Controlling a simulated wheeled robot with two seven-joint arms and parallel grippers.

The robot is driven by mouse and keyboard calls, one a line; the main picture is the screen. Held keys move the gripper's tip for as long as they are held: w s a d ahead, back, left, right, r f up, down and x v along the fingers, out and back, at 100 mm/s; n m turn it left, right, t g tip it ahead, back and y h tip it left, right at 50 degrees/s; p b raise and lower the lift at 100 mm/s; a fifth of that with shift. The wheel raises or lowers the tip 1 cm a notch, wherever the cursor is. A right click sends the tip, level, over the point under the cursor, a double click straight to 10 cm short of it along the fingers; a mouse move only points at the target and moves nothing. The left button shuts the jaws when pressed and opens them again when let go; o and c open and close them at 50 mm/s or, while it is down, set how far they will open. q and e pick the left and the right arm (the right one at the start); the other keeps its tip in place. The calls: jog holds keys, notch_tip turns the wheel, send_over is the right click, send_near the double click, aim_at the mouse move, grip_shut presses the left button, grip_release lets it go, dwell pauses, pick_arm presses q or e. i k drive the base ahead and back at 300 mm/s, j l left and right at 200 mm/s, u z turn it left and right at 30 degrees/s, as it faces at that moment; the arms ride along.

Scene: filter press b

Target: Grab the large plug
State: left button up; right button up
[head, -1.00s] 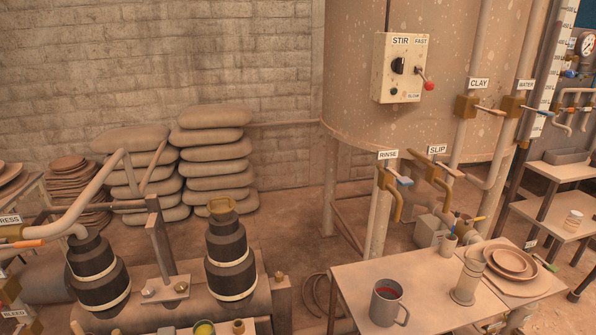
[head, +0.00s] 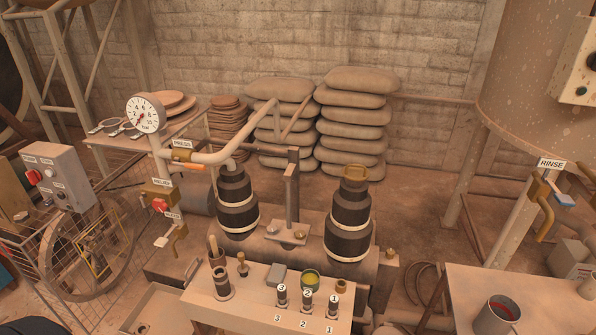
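No single thing can be told for certain as the large plug. On the small bench (head: 255,312) at the front, a dark upright cylinder (head: 221,284) stands at the left, with a wooden-looking handle (head: 213,247) behind it. A small brass-coloured knobbed piece (head: 242,265) stands to its right. Several small cylinders stand at the bench's right, by number tags 3, 2 and 1, near a cup of yellow-green stuff (head: 310,279). Neither of my grippers is in view.
Two black banded pump cylinders (head: 347,232) stand behind the bench, with a pipe and gauge (head: 145,112) at left. A wire guard and wheel (head: 95,245) are at far left. A table (head: 460,290) with a grey mug (head: 497,316) is at right.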

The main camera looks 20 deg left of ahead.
aim_at(243, 269)
jog(key=u, duration=1.25)
